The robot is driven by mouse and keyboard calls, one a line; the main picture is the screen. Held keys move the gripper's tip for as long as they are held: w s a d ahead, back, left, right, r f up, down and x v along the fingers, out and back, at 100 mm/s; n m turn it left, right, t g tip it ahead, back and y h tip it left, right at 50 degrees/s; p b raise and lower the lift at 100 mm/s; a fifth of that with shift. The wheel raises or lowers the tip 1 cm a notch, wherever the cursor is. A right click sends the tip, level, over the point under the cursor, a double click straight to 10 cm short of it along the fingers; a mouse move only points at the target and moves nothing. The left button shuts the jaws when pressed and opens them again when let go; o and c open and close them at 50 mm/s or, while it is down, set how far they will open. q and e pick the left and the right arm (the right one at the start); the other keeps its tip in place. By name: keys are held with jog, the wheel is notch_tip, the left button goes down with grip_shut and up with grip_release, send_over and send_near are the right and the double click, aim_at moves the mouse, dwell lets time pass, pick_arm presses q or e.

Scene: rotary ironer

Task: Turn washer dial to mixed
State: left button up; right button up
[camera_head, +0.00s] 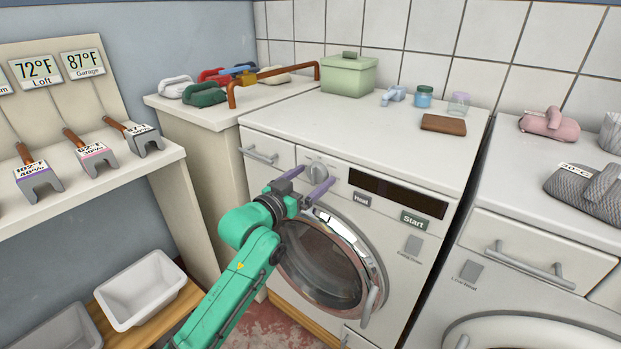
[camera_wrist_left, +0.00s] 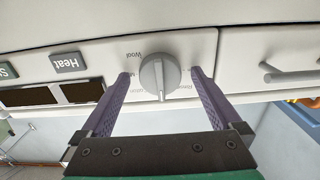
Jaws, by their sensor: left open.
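The washer dial (camera_head: 316,170) is a round grey-white knob on the front panel of the white washer (camera_head: 283,143). In the left wrist view the dial (camera_wrist_left: 160,77) shows a raised ridge pointing toward the picture's bottom. "Wool" is printed at its upper left; other labels around it are partly covered by the fingers or too small to read. My left gripper (camera_head: 317,176) is open, with its purple fingers on either side of the dial. In the left wrist view the gripper (camera_wrist_left: 160,74) straddles the dial, and I cannot tell whether the fingers touch it. My right gripper is out of view.
A dark display (camera_head: 398,194), a Heat button (camera_head: 362,198) and a Start button (camera_head: 413,220) are beside the dial. A drawer handle (camera_head: 260,155) sticks out at its left. The round glass door (camera_head: 325,265) is below. A green box (camera_head: 349,75) stands on the washer top.

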pick_arm(q)
jog(key=shift+c, duration=0.8)
jog(key=c, duration=1.2)
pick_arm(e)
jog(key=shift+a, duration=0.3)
pick_arm(q)
jog(key=shift+m, duration=0.4)
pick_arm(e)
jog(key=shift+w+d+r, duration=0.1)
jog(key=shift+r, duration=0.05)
pick_arm(q)
jog(key=m+p, duration=0.1)
jog(key=m, duration=0.1)
jog(key=shift+m, duration=0.3)
jog(key=m+p, duration=0.1)
jog(key=m, duration=0.4)
jog(key=m+p, duration=0.1)
jog(key=m, duration=0.4)
jog(key=shift+m, duration=2.2)
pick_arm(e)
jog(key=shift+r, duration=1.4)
